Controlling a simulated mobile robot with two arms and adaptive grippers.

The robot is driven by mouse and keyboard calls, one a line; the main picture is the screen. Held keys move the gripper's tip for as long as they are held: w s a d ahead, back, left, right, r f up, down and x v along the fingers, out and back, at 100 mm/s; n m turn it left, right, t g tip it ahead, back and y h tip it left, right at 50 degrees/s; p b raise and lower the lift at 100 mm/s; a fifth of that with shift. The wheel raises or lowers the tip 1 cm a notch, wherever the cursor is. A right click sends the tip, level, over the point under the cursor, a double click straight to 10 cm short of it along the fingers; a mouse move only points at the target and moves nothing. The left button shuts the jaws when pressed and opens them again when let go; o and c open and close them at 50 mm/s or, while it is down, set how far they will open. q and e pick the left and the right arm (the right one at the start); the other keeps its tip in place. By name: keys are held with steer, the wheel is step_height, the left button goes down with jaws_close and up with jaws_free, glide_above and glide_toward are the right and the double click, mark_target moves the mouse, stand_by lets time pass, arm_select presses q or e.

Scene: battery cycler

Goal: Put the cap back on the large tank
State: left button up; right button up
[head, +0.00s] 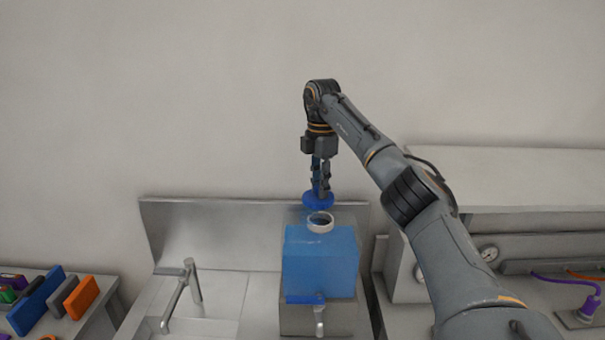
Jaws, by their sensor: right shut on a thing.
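The large tank (320,262) is a translucent blue box with an open, white-rimmed round neck (320,222) on top. It stands on a grey block beside the sink. The cap (318,201) is a blue disc with an upright blue grip part. My right gripper (321,185) points down and is shut on the cap's upright part. It holds the cap above the neck, apart from it in the picture. Whether the cap is directly over the neck or behind it, I cannot tell. My left gripper is not in view.
A metal sink with a tap (184,290) lies left of the tank. A tap handle (319,318) sticks out at the tank's front. Orange, grey and blue blocks (82,298) stand on a shelf at far left. Equipment with gauges (489,254) stands at right.

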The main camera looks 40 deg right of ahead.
mark_target(322, 219)
steer(key=shift+w+d, duration=0.1)
steer(key=shift+w, duration=0.4)
steer(key=shift+s+f, duration=0.1)
steer(key=shift+s, duration=0.05)
steer(key=s, duration=0.1)
steer(key=s+f, duration=0.1)
steer(key=shift+s+f, duration=0.2)
steer(key=shift+s, duration=0.15)
steer(key=shift+w+f, duration=0.6)
steer(key=shift+f, duration=0.35)
steer(key=shift+w+f+b, duration=0.1)
steer(key=shift+f+b, duration=0.2)
steer(key=shift+f, duration=0.4)
steer(key=shift+s+f, duration=0.15)
steer(key=shift+s, duration=0.1)
steer(key=shift+w, duration=0.1)
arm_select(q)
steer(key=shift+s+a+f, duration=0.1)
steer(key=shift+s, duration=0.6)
arm_select(e)
steer(key=shift+f, duration=0.1)
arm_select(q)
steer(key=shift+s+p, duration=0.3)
arm_select(e)
steer(key=shift+f, duration=0.2)
